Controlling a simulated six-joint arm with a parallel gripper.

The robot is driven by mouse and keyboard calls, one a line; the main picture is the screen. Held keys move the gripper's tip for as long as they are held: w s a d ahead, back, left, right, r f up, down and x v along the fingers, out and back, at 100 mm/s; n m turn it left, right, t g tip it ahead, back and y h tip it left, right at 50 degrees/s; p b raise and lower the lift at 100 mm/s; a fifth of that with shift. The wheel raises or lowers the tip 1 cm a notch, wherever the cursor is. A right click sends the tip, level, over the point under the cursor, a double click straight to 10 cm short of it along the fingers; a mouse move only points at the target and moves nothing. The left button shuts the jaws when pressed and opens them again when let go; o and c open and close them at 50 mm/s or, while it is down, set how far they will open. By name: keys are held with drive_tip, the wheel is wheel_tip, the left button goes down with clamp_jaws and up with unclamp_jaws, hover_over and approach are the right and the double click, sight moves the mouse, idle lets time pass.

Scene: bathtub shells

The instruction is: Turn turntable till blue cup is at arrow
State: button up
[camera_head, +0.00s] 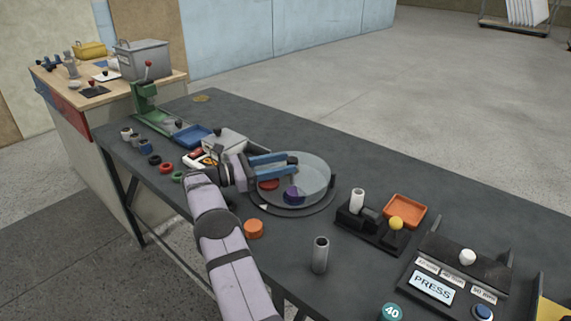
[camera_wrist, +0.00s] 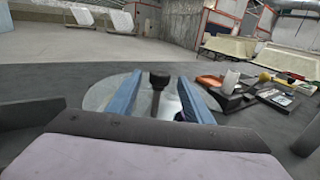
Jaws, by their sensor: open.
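The turntable (camera_head: 316,177) is a pale, glassy round disc on a dark base, under my gripper. A dark blue-purple cup (camera_head: 294,195) stands on its near side. A red cup (camera_head: 268,184) is to the left of it, partly under my gripper. A small white mark, possibly the arrow (camera_head: 264,207), lies at the base's near-left edge. My gripper (camera_head: 295,164) is open, its two blue fingers reaching over the disc. In the wrist view, a black-topped post (camera_wrist: 158,80) shows between the fingers; contact cannot be told. Part of the disc is hidden by my gripper.
An orange puck (camera_head: 254,228) and a grey tube (camera_head: 320,255) stand near the front. A black fixture with a yellow ball (camera_head: 396,223), an orange tray (camera_head: 405,209) and a PRESS panel (camera_head: 432,289) are to the right. The table behind the disc is clear.

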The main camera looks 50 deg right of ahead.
drive_tip(key=n+t+h, duration=0.1)
drive_tip(key=t, duration=0.1)
drive_tip(key=s+a+r+n+t+h, duration=0.1)
drive_tip(key=t, duration=0.1)
drive_tip(key=r+n+t+h, duration=0.1)
drive_tip(key=t, duration=0.2)
drive_tip(key=shift+s+a+n, duration=0.15)
drive_tip(key=shift+s+n, duration=0.15)
drive_tip(key=shift+s, duration=0.05)
drive_tip(key=shift+s+d+n+t+p, duration=0.1)
drive_tip(key=shift+d+n+t+p, duration=0.1)
drive_tip(key=shift+n+t+p, duration=0.4)
drive_tip(key=shift+d+f+n+t+y+p, duration=0.3)
drive_tip(key=shift+f+n+t+p, duration=0.1)
drive_tip(key=shift+f+n+p, duration=0.2)
drive_tip(key=shift+d+p, duration=0.5)
drive_tip(key=shift+d, duration=3.15)
